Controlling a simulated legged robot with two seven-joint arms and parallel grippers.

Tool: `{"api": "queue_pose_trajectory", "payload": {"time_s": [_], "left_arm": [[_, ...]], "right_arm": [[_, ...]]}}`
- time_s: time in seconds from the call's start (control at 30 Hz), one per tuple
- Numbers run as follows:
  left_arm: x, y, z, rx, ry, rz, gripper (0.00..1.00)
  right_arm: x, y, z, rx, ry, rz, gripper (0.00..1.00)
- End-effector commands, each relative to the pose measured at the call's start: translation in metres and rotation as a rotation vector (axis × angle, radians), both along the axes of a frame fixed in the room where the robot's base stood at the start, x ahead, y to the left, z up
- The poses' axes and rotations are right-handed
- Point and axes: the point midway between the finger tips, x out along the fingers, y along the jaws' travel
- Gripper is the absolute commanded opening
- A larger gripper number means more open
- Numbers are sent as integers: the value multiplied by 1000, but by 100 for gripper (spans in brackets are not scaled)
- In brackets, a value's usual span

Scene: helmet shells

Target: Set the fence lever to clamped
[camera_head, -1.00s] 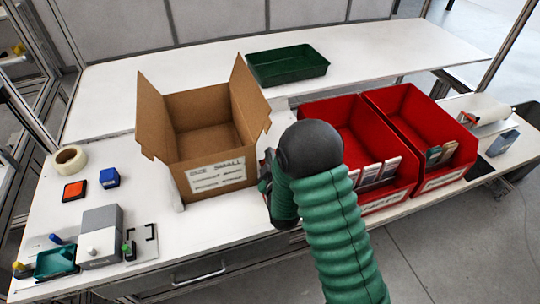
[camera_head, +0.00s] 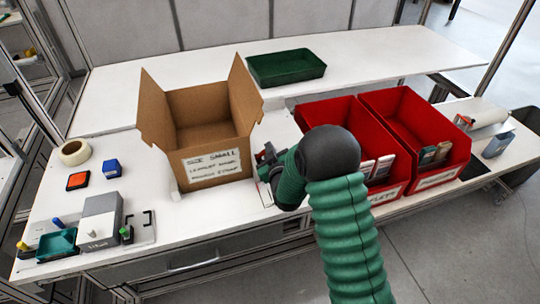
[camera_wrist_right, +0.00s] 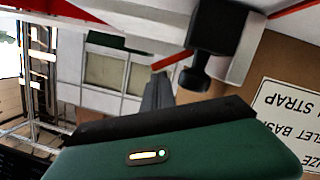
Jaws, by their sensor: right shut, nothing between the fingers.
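My right gripper (camera_head: 267,160) is shut and empty, low between the cardboard box and the red bins. My rounded black wrist joint hides part of that spot in the head view. In the right wrist view, the closed grey fingers (camera_wrist_right: 158,95) point away over my green gripper body. A black post-like part with a knob (camera_wrist_right: 205,45) stands beyond them, close to a thin red bar (camera_wrist_right: 172,62). I cannot tell for sure whether this is the fence lever, how it is set, or whether the fingers touch it. My left gripper is in neither view.
The open cardboard box (camera_head: 217,168) stands left of my gripper, and two red bins (camera_head: 435,152) with packets stand right. A green tray (camera_head: 287,68) lies behind. A grey box (camera_head: 98,220), tape roll (camera_head: 74,152) and coloured knobs are at far left. The table's front-middle strip is clear.

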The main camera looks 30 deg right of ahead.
Motion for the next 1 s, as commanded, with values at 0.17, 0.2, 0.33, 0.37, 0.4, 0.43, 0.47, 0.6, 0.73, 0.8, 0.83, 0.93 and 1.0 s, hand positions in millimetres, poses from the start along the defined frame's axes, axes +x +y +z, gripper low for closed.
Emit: {"api": "queue_pose_trajectory", "payload": {"time_s": [0.17,0.2,0.33,0.37,0.4,0.43,0.47,0.6,0.73,0.8,0.83,0.93,1.0], "left_arm": [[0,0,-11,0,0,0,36],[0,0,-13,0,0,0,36],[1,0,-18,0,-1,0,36],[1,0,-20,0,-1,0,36],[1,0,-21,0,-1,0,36],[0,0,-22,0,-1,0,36],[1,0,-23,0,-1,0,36],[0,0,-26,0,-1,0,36],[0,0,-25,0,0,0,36],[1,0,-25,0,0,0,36],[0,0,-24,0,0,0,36],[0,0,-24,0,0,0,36],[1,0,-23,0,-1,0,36]], "right_arm": [[0,-8,-9,29,-6,0,0],[-1,-10,-10,61,-14,-1,0],[-3,-14,-14,160,-38,-1,0],[-3,-15,-15,180,-43,0,0],[-3,-15,-16,206,-49,0,0],[-3,-16,-17,223,-54,1,0],[-4,-17,-17,240,-58,1,0],[-3,-18,-21,246,-59,3,0],[-3,-18,-19,245,-59,3,0],[-3,-18,-19,245,-59,3,0],[-3,-18,-19,245,-59,2,0],[-3,-18,-17,244,-59,3,0],[-2,-17,-16,244,-59,3,0]]}}
